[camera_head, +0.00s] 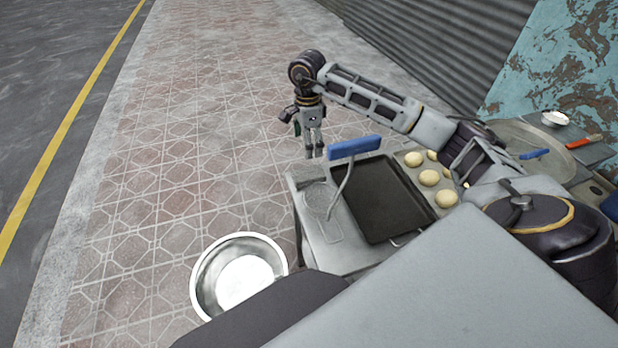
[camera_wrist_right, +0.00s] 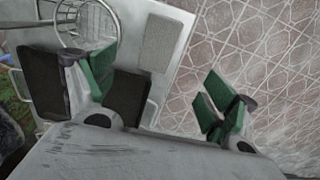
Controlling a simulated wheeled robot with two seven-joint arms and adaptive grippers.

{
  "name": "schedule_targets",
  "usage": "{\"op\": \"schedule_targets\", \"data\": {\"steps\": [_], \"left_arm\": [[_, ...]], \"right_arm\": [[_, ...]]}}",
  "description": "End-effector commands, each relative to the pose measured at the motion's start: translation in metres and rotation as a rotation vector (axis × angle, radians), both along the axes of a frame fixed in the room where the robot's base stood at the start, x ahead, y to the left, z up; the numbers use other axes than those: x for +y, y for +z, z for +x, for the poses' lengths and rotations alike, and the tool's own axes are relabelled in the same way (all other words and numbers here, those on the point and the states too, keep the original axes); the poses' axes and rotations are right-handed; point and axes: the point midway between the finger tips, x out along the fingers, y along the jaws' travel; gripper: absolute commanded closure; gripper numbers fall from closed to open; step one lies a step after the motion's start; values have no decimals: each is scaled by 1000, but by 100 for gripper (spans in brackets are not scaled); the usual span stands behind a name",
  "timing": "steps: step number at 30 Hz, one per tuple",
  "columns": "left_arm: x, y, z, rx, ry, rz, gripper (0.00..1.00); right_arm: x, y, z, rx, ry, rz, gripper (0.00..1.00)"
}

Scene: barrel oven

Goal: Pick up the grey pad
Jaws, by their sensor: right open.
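The grey pad (camera_head: 308,176) lies flat at the far left corner of the metal table (camera_head: 345,258) in the head view. In the right wrist view the grey pad (camera_wrist_right: 162,43) is a plain rectangle near the table's edge, beyond the fingertips. My right gripper (camera_head: 314,153) hangs pointing down above and close to the pad. Its green-lined fingers (camera_wrist_right: 155,88) are spread apart with nothing between them. It appears apart from the pad. My left gripper is not in view.
A dark tray (camera_head: 385,200) and a tray of dough balls (camera_head: 428,177) are to the right. A steel bowl (camera_head: 205,285) is at lower left. Open paving lies left of the table.

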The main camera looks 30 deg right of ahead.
Motion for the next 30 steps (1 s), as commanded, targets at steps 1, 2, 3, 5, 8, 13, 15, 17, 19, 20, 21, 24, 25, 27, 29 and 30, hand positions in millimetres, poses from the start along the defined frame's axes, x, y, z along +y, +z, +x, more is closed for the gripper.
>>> {"op": "schedule_targets", "data": {"steps": [1, 2, 3, 5, 8, 13, 15, 17, 19, 20, 21, 24, 25, 27, 29, 30], "left_arm": [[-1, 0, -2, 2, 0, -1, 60], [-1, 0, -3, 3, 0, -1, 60], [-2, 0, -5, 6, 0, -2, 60], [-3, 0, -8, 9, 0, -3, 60], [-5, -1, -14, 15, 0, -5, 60], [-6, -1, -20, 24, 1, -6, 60], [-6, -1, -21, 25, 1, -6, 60], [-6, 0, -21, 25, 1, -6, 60], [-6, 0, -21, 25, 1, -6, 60], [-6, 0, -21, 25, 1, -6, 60], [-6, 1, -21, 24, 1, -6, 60], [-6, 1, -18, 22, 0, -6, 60], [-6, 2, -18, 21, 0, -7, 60], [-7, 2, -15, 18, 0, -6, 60], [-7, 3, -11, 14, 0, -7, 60], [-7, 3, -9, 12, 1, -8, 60]], "right_arm": [[0, 0, 0, -1, 0, 0, 14], [0, 1, 0, -1, 0, 0, 14], [0, 1, 0, -1, 0, 0, 14], [0, 1, 0, -1, 0, 0, 14], [0, 1, 0, 0, 0, 0, 14], [0, -4, 0, 2, -1, 0, 14], [0, -10, -1, 3, -1, 0, 14], [0, -16, -1, 3, -1, 1, 14], [0, -24, -1, 3, -1, 1, 14], [0, -29, -1, 4, -1, 0, 14], [0, -34, -1, 3, -1, 0, 14], [0, -47, -1, 4, 0, 1, 14], [0, -51, -1, 3, 0, 0, 14], [0, -60, -1, 2, 0, 0, 14], [0, -68, -1, 4, 0, 1, 14], [0, -72, -1, 3, 0, 1, 14]]}}
